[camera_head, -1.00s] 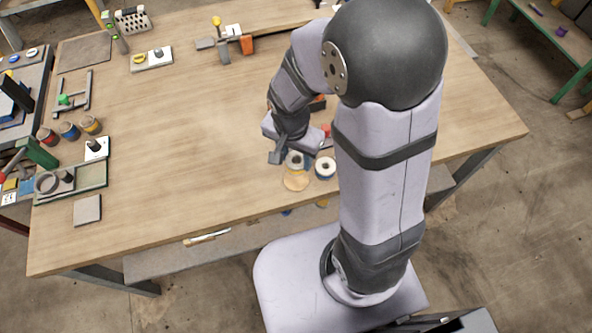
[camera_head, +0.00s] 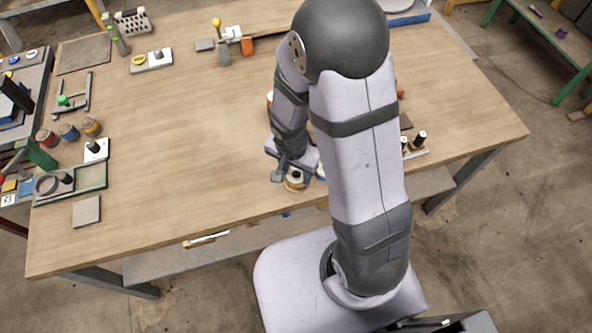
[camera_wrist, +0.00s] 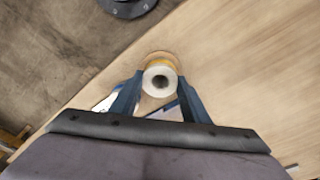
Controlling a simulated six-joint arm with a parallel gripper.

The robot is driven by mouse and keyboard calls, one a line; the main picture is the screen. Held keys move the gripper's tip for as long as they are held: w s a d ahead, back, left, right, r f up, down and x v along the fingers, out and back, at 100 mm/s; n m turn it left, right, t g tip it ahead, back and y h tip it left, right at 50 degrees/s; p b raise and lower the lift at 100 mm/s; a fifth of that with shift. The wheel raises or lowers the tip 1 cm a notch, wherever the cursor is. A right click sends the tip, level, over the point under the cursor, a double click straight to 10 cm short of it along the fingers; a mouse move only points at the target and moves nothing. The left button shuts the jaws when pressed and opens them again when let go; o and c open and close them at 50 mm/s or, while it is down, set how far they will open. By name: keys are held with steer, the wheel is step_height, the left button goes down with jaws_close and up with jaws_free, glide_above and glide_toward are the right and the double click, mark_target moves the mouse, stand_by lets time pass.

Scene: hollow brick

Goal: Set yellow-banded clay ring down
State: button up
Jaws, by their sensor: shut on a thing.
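The yellow-banded clay ring (camera_head: 295,181) is a short pale cylinder with a dark central hole. My gripper (camera_head: 290,172) is shut on it near the table's front edge. In the wrist view the ring (camera_wrist: 160,77) sits upright between the fingertips (camera_wrist: 159,88), its yellow band showing at the far side. A round tan disc (camera_head: 295,189) shows under and around the ring; I cannot tell whether the ring touches it. A blue-banded ring (camera_head: 321,173) stands just right, mostly hidden by my arm.
The wooden table (camera_head: 180,140) is clear left of my gripper. A plate with black pegs (camera_head: 412,148) stands at the right behind my arm. Several coloured cans (camera_head: 69,131) and a green-edged tray (camera_head: 92,178) are at the left. The table's front edge is close.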

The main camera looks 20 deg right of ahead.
mark_target(294, 179)
steer(key=shift+f, duration=0.1)
steer(key=o, duration=1.1)
steer(key=r, duration=0.8)
steer(key=s+a+r, duration=0.1)
steer(key=r, duration=0.3)
steer(key=shift+r, duration=0.1)
